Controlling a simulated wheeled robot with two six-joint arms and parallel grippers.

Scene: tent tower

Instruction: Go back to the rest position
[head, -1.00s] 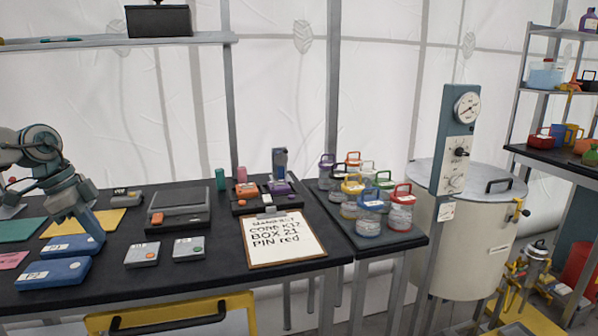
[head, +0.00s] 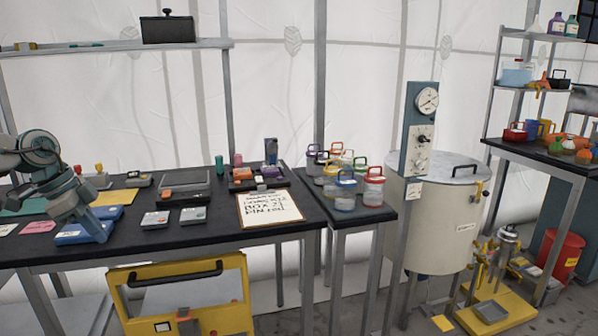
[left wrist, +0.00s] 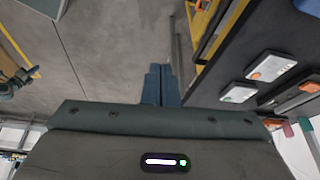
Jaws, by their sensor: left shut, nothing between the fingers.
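My left arm comes in from the left in the head view. My right gripper is in neither view.
A clipboard (head: 270,207) and small grey boxes (head: 193,215) lie on the table. A yellow drawer front (head: 180,300) is below it. Lidded jars (head: 373,187) stand on a side table, beside a large cream drum (head: 440,230). Floor shows at the lower right.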

